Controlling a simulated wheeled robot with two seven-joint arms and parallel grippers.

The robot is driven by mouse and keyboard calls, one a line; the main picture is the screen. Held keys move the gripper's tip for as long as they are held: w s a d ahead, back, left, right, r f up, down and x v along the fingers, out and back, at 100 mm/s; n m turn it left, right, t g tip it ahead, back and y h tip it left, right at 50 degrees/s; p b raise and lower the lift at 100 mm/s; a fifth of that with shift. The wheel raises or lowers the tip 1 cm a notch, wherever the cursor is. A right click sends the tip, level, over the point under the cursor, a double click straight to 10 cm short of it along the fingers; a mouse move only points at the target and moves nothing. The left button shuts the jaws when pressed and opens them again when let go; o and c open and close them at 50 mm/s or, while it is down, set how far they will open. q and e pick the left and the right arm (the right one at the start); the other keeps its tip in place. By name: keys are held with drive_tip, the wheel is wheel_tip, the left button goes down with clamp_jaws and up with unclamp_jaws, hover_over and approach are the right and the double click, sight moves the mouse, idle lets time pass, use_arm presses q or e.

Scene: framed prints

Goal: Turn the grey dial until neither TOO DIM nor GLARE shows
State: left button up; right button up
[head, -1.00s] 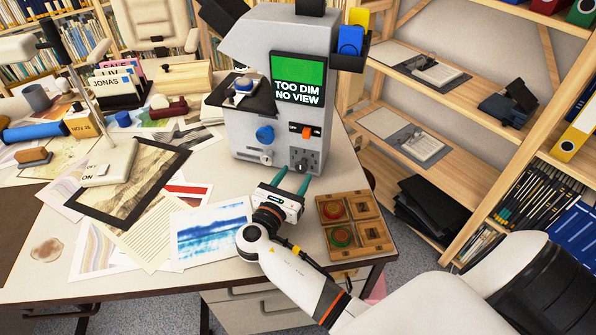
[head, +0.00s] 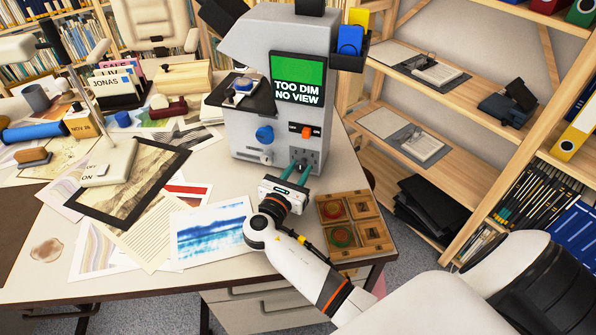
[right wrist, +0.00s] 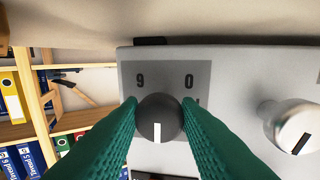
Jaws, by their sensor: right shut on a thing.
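The grey dial (right wrist: 159,118) is dark and round in the right wrist view, with a white mark at the bottom of its face as pictured. The panel (right wrist: 170,74) behind it carries a 9 and a 0; its other marks are hidden. My right gripper (head: 297,172) has its green fingers on both sides of the dial, shut on it; the fingers also show in the right wrist view (right wrist: 160,122). The screen (head: 298,79) on the grey machine (head: 246,142) reads TOO DIM and NO VIEW on black under a green area. My left gripper is out of view.
An orange switch (head: 307,131) between OFF and ON and a blue knob (head: 265,134) sit near the dial. A silver knob (right wrist: 293,125) is beside it. A wooden box (head: 354,224) and a blue print (head: 212,230) lie close to my right arm.

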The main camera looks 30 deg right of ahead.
drive_tip(key=shift+m, duration=0.3)
drive_tip(key=m, duration=0.3)
drive_tip(key=shift+p, duration=0.4)
drive_tip(key=shift+m+y, duration=0.7)
drive_tip(key=shift+m, duration=1.6)
drive_tip(key=shift+r, duration=0.1)
drive_tip(key=o, duration=1)
drive_tip(key=shift+a, duration=0.1)
drive_tip(key=v, duration=1.2)
drive_tip(key=shift+b, duration=0.3)
